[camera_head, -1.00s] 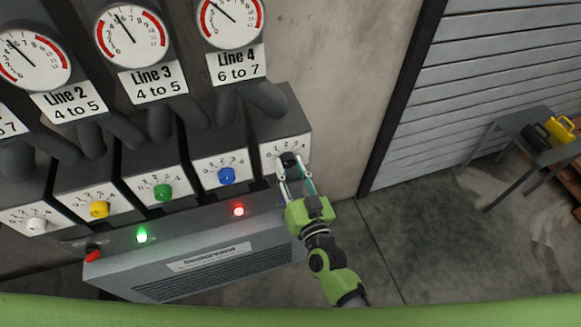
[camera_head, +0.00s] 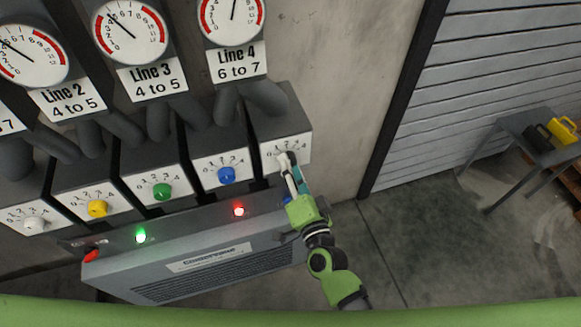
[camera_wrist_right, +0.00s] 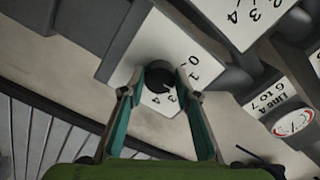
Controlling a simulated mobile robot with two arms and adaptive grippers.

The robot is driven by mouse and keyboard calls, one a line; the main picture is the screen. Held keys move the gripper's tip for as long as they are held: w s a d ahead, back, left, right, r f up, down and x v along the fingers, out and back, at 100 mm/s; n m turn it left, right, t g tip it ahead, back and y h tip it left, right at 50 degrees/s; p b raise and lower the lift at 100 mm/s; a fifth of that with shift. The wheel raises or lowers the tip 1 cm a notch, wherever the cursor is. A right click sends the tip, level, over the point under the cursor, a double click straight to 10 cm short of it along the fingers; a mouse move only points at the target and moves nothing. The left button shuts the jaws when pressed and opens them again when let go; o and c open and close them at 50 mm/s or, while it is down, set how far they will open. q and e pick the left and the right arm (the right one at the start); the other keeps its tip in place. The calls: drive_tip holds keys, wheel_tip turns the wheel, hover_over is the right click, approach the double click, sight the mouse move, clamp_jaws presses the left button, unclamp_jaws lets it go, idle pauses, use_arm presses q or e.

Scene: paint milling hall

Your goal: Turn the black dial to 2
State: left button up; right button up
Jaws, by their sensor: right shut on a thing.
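The black dial (camera_wrist_right: 160,74) is on the white face of the rightmost grey box (camera_head: 290,142). In the wrist view it sits between the fingertips of my right gripper (camera_wrist_right: 160,78), which is shut on it. Scale numbers 0, 1, 3 and 4 show around it; the area of the 2 is covered by a finger. I cannot read the dial's pointer. In the head view my right gripper (camera_head: 287,163) hides most of the dial. The Line 4 gauge (camera_head: 232,14) has its needle pointing up, slightly right. My left gripper is not in view.
Blue (camera_head: 226,175), green (camera_head: 162,192), yellow (camera_head: 97,208) and white (camera_head: 34,223) dials sit in a row to the left. Below is a grey cabinet (camera_head: 205,262) with green and red lights and a red knob (camera_head: 91,256). Open floor lies right.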

idle(0.4)
drive_tip(key=o, duration=1.1)
drive_tip(key=v, duration=1.2)
